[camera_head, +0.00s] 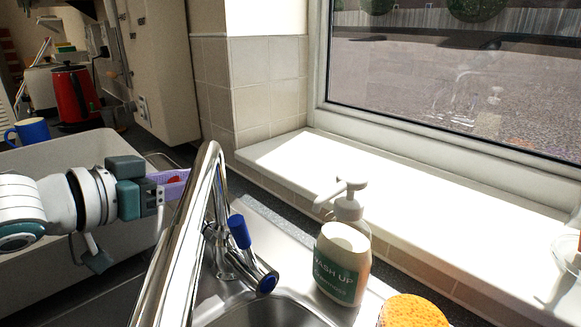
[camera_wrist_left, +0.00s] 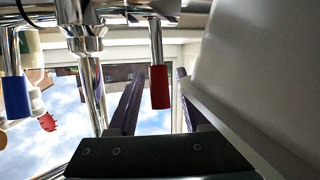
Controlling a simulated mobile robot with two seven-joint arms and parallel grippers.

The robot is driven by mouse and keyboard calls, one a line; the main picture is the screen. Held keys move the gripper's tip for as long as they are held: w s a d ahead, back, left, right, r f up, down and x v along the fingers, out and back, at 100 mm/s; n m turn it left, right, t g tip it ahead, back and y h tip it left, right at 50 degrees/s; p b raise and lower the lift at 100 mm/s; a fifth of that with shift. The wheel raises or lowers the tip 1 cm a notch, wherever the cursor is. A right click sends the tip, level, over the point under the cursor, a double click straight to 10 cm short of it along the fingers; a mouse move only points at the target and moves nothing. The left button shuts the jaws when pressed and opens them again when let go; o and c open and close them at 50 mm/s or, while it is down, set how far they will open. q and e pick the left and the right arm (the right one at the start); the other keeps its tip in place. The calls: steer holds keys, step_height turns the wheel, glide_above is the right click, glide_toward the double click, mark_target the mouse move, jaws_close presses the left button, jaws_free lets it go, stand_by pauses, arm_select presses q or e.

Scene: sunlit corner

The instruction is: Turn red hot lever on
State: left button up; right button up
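The chrome tap (camera_head: 180,240) stands at the sink, its tall spout crossing the middle of the head view. Its blue lever (camera_head: 240,231) shows right of the spout and also in the left wrist view (camera_wrist_left: 16,97). The red hot lever (camera_wrist_left: 160,88) hangs down in the left wrist view, between the finger outlines; I cannot tell whether it touches them. My right gripper is out of view.
A soap bottle (camera_head: 342,262) and an orange sponge (camera_head: 412,312) stand right of the sink basin (camera_head: 270,312). A white windowsill (camera_head: 400,195) runs behind. A grey tub (camera_head: 60,160), blue mug (camera_head: 32,131) and red kettle (camera_head: 76,95) are on the left.

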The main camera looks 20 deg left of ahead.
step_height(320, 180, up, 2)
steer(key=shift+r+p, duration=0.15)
steer(key=shift+p, duration=1)
arm_select(q)
steer(key=v, duration=1)
